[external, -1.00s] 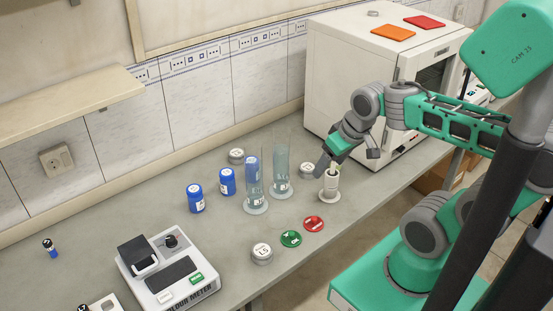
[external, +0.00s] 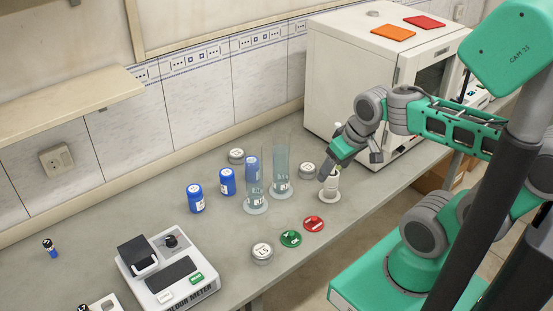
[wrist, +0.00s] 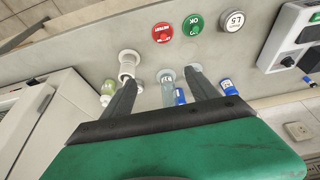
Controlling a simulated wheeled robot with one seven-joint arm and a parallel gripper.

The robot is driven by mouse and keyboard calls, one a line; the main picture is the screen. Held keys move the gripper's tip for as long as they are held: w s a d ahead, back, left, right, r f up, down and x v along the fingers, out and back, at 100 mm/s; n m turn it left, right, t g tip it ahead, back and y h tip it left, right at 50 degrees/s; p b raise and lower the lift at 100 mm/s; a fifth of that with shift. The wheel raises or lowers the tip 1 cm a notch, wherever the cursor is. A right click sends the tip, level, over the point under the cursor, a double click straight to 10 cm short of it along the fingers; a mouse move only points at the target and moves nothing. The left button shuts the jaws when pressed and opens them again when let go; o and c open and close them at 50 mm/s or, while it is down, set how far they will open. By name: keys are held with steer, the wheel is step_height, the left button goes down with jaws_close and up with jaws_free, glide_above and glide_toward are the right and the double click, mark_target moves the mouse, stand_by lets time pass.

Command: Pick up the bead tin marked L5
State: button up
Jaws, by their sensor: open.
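The bead tin marked L5 (external: 262,251) is a round, silvery tin with a white lid label. It stands on the bench near its front edge, left of the green disc. In the wrist view the L5 tin (wrist: 233,21) is at the top right, beyond my fingertips. My gripper (external: 350,166) is open and empty, above the bench by the white stand, well to the right of the tin. In the wrist view my gripper (wrist: 165,75) shows two spread dark fingers with no tin between them.
A green disc (external: 290,239) and a red disc (external: 313,224) lie beside the tin. Tall glass cylinders (external: 282,172), blue bottles (external: 196,198) and other tins (external: 236,156) stand behind. A white stand (external: 329,189) is near my gripper. The colour meter (external: 168,270) is at left.

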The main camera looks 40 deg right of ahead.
mark_target(267, 248)
steer(key=shift+o, duration=0.2)
steer(key=shift+o, duration=0.7)
